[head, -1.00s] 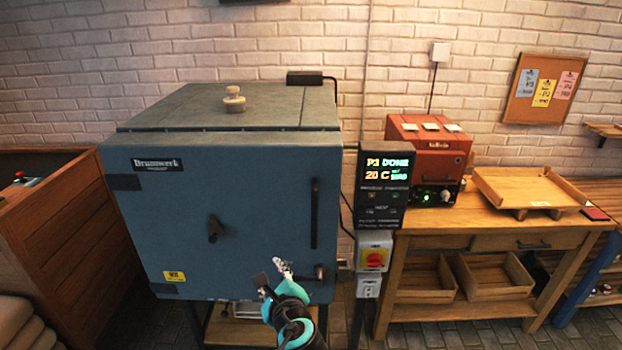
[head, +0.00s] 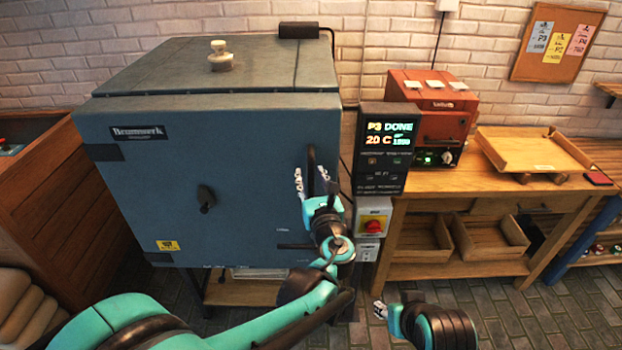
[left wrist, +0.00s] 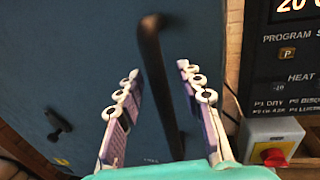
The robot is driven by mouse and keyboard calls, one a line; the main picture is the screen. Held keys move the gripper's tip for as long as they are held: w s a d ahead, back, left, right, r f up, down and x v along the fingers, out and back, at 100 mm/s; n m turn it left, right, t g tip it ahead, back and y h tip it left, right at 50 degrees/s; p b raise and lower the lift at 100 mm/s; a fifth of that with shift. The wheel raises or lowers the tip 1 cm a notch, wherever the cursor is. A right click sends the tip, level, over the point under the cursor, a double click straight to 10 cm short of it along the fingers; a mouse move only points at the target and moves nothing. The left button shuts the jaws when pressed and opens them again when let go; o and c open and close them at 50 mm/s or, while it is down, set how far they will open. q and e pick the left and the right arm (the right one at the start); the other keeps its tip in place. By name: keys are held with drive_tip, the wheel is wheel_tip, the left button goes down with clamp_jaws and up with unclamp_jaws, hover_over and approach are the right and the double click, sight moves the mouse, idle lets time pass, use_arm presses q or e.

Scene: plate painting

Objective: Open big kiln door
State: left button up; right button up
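The big blue kiln (head: 150,200) has its front door shut. A black vertical bar handle (head: 311,160) is on the door's right side. My left gripper (head: 312,182) is at this handle with its fingers apart. In the left wrist view the handle (left wrist: 155,75) stands between the two open fingers (left wrist: 158,100), with gaps visible on both sides. A dark horizontal lever (head: 293,246) is lower on the door, partly hidden by my left arm. My right gripper (head: 380,311) is low in front, right of the kiln; its finger opening is unclear.
A control panel (head: 382,150) reading "P3 DONE" and a red-yellow switch (head: 373,222) are just right of the kiln. A wooden workbench (head: 440,207) holds a small red kiln (head: 432,105) and a wooden tray (head: 520,148). A wooden cabinet (head: 50,205) stands left.

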use_arm(q)
clamp_jaws()
